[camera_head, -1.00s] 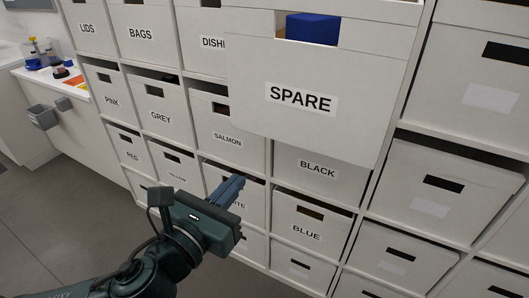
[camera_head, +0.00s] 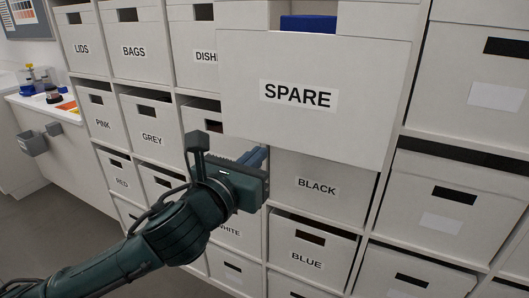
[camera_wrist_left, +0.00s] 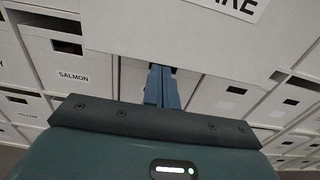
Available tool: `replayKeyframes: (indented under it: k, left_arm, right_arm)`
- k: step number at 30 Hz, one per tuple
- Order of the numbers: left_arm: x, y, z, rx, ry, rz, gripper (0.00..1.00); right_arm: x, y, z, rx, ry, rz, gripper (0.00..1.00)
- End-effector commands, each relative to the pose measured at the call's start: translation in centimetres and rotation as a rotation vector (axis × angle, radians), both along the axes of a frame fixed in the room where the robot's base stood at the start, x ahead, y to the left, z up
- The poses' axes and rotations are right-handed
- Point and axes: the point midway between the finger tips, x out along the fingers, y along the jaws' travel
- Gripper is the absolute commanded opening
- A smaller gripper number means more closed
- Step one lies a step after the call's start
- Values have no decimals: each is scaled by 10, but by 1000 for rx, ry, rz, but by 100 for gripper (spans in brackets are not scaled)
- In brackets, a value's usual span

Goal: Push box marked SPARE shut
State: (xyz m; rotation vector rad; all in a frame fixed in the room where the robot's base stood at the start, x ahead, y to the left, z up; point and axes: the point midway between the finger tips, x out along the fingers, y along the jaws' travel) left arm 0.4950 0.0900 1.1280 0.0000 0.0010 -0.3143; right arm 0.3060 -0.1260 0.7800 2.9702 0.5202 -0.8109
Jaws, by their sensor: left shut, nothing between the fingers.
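The box marked SPARE (camera_head: 305,130) sticks out of the shelf unit toward me, in front of its neighbours. My left gripper (camera_head: 258,157) is just below the bottom edge of the SPARE box, left of the BLACK box. Its blue fingers (camera_wrist_left: 162,86) are together with nothing between them. I cannot tell whether they touch the SPARE box. My right gripper is not in view.
Closed-looking label boxes surround it: DISH (camera_head: 194,58) at left, BLACK (camera_head: 330,187) below, BLUE (camera_head: 308,262) lower, SALMON (camera_wrist_left: 73,77) in the left wrist view. Unlabelled boxes (camera_head: 455,185) stand at right. A counter with small items (camera_head: 45,100) is at far left. Floor is free at lower left.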

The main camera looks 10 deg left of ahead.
Motion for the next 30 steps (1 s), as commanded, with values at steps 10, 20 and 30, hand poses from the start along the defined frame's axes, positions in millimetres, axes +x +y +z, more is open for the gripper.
replayKeyframes:
  k: [10,20,30]
  left_arm:
    - [35,-11,0,1,0,0,0]
    - [36,-12,0,1,0,0,0]
    - [59,-19,3,1,-1,1,0]
  right_arm:
    - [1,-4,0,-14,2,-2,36]
    - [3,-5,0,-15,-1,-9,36]
    - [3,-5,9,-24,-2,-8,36]
